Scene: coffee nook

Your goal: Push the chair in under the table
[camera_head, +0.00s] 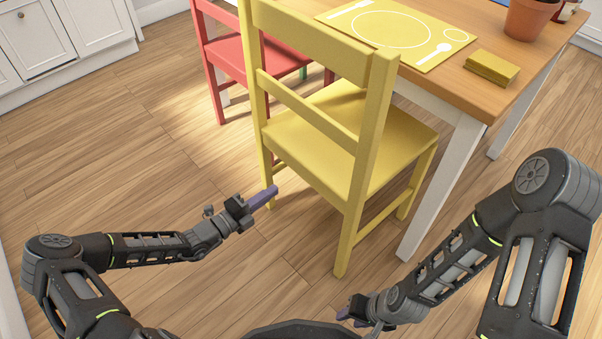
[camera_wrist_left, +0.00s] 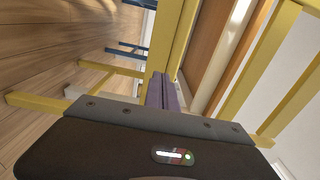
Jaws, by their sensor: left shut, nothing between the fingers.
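A yellow chair (camera_head: 350,130) stands upright with its back toward me at the near side of the wooden table (camera_head: 470,60). Its seat front reaches partly under the table edge. My left gripper (camera_head: 264,197) is shut and empty, low beside the chair's left rear leg; I cannot tell whether it touches. In the left wrist view the purple fingers (camera_wrist_left: 162,92) are together, with yellow chair bars (camera_wrist_left: 185,40) close beyond them.
A red chair (camera_head: 228,60) stands left of the yellow one. On the table are a yellow placemat (camera_head: 335,17), a yellow block (camera_head: 491,68) and a terracotta pot (camera_head: 530,18). A white table leg (camera_head: 440,190) stands right of the chair. Floor (camera_head: 110,170) on the left is clear.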

